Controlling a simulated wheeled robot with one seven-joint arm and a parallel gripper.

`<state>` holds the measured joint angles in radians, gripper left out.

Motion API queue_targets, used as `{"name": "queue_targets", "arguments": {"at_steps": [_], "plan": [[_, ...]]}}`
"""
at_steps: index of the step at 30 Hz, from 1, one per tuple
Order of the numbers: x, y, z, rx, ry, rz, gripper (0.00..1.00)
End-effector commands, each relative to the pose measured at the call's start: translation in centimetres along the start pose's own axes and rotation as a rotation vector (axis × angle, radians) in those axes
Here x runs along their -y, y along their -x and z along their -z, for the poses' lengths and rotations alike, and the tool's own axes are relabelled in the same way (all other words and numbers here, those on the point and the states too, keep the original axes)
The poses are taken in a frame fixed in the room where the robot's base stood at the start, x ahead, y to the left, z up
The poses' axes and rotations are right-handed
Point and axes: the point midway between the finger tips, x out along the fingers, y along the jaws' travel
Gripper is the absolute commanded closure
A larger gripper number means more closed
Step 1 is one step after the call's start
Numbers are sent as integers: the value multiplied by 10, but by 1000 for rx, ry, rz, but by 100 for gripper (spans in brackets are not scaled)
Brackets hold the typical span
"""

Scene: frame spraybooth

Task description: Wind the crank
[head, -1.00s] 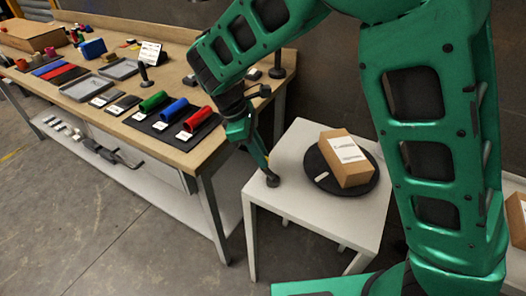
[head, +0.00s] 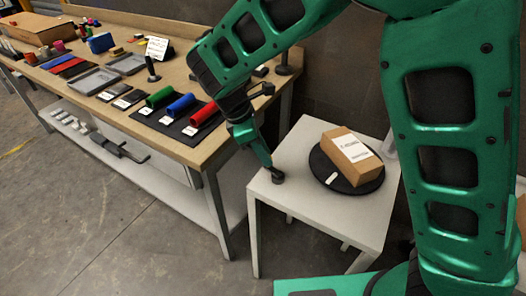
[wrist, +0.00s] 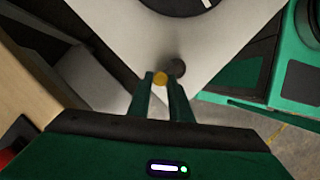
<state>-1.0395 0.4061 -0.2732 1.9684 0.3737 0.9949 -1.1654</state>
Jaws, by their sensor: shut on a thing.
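My gripper (head: 271,167) reaches down to the near left corner of the small white table. The crank arm is hidden in the head view. A black turntable (head: 368,185) lies on the table to the right, with a labelled cardboard box (head: 350,158) on it. A small pale tag (head: 331,179) lies on the turntable's near edge.
The white table (head: 301,207) has bare room between crank and turntable. A long workbench (head: 207,145) stands to the left with green, blue and red rolls (head: 181,106), grey trays (head: 95,80) and a sign (head: 157,48). Floor is clear in front.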

Motion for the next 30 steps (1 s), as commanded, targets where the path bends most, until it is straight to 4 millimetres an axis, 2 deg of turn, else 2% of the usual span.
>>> {"name": "queue_targets", "arguments": {"at_steps": [21, 22, 23, 24, 30], "plan": [[2, -2, 0, 3, 2, 5, 100], [2, -2, 0, 3, 2, 5, 74], [2, -2, 0, 3, 2, 5, 67], [2, -1, 0, 3, 2, 5, 64], [1, -1, 0, 2, 1, 3, 64]]}}
